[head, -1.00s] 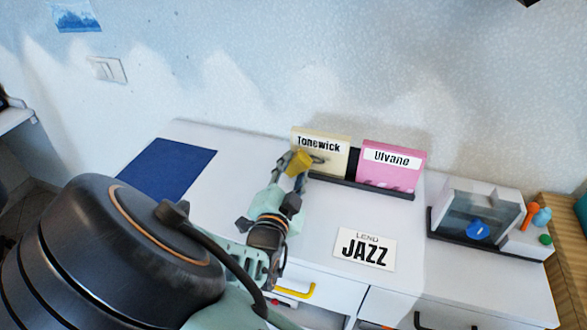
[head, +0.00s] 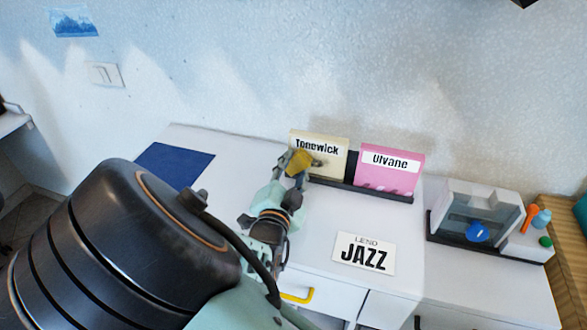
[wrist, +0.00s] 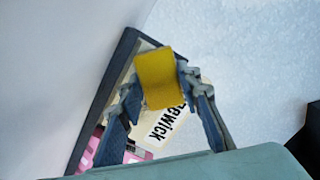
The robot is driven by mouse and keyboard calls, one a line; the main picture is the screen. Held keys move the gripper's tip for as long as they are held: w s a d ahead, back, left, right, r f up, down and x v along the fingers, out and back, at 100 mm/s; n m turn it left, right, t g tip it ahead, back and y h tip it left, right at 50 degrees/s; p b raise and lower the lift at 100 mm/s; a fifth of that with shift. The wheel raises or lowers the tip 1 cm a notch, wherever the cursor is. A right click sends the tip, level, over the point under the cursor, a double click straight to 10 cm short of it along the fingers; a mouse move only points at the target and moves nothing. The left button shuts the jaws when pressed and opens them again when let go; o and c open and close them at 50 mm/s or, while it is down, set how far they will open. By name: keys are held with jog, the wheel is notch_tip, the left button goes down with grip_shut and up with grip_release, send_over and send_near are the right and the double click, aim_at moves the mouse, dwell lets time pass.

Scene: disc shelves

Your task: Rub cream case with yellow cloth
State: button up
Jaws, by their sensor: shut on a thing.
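The cream case (head: 333,155), labelled "Tonewick", stands upright in the left part of a dark rack on the white desk. My gripper (head: 297,165) is in front of the case's lower left. It is shut on the yellow cloth (head: 300,160), a small folded pad. In the wrist view the cloth (wrist: 155,78) sits between the fingertips and covers part of the cream case (wrist: 154,130) and its label. I cannot tell whether the cloth touches the case.
A pink case (head: 388,171), labelled "Ulvane", stands right of the cream one in the rack (head: 362,188). A "LEND JAZZ" card (head: 364,254) lies in front. A blue mat (head: 174,165) lies left. A grey device (head: 479,216) stands right.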

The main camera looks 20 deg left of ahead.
aim_at(333, 166)
jog(key=shift+w+d+b, duration=0.15)
jog(key=shift+d+b, duration=0.45)
jog(key=shift+d, duration=0.95)
jog(key=shift+w+d+b, duration=0.2)
jog(key=shift+d+b, duration=0.35)
jog(key=shift+d, duration=0.95)
jog(key=shift+w+d+b, duration=0.15)
jog(key=shift+d+b, duration=0.45)
jog(key=shift+d, duration=0.95)
jog(key=shift+a, duration=0.15)
jog(key=shift+s+a+r+b, duration=0.1)
jog(key=shift+s+a+b, duration=0.05)
jog(key=shift+a, duration=1.35)
jog(key=shift+s+a+f+b, duration=0.1)
jog(key=shift+a+b, duration=0.1)
jog(key=shift+a, duration=1.25)
jog(key=shift+s+a+r+b, duration=0.1)
jog(key=shift+s+a+b, duration=0.05)
jog(key=shift+a, duration=1.35)
jog(key=shift+s, duration=0.1)
jog(key=shift+f+v, duration=0.15)
jog(key=shift+v, duration=1.3)
jog(key=shift+f+v, duration=0.15)
jog(key=shift+v, duration=1.3)
jog(key=shift+s+a+f, duration=0.1)
jog(key=shift+s+a, duration=0.1)
